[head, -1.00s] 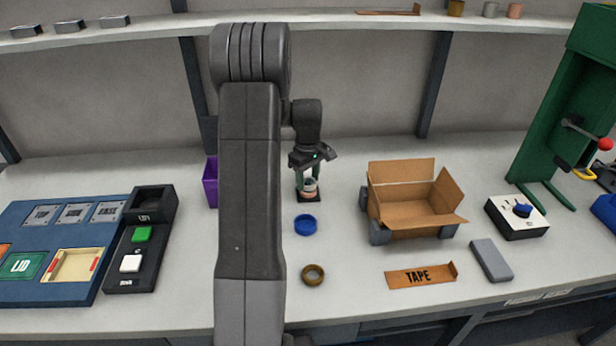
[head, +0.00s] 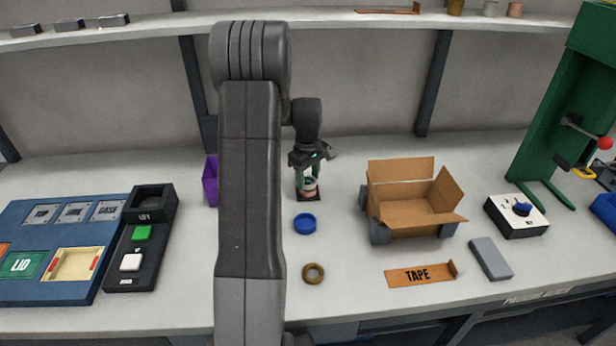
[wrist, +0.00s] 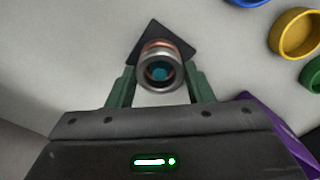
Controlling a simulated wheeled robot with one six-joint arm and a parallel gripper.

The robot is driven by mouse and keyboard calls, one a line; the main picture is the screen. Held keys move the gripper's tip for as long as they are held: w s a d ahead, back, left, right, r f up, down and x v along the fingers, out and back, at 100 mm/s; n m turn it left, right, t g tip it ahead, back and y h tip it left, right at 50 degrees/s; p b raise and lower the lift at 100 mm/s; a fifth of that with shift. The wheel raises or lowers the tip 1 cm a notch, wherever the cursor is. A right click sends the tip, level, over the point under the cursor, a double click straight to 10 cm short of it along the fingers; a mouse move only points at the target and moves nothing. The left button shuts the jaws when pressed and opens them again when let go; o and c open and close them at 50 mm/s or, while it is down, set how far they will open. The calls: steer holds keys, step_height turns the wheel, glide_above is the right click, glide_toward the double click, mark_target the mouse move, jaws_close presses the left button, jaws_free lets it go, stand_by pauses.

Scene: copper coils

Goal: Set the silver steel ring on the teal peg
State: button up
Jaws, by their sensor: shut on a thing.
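The silver steel ring (wrist: 160,58) is between the green fingers of my gripper (wrist: 160,84), which is shut on it. The ring shows only as a small pale band in the head view (head: 309,182). Through its hole I see the teal top of the peg (wrist: 160,73), so ring and peg look lined up from above. A copper-coloured ring or coil (wrist: 153,44) shows just beyond the silver one, around the peg, over a dark square base (wrist: 178,36). How far down the peg the silver ring sits, I cannot tell.
A blue ring (head: 305,224) and a brass-yellow ring (head: 313,273) lie in front of the peg. A green ring (wrist: 312,75) shows at the wrist view's edge. A purple bin (head: 210,182) stands left, an open cardboard box (head: 405,215) right. Bench between peg and box is clear.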

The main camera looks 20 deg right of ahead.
steer(key=shift+f+b, duration=0.4)
steer(key=shift+f, duration=0.2)
steer(key=o, duration=0.8)
steer(key=shift+r, duration=0.1)
step_height(320, 180, up, 11)
steer(key=p, duration=0.7)
steer(key=shift+f, duration=0.2)
step_height(320, 180, down, 9)
steer(key=b, duration=0.6)
steer(key=shift+f, duration=0.2)
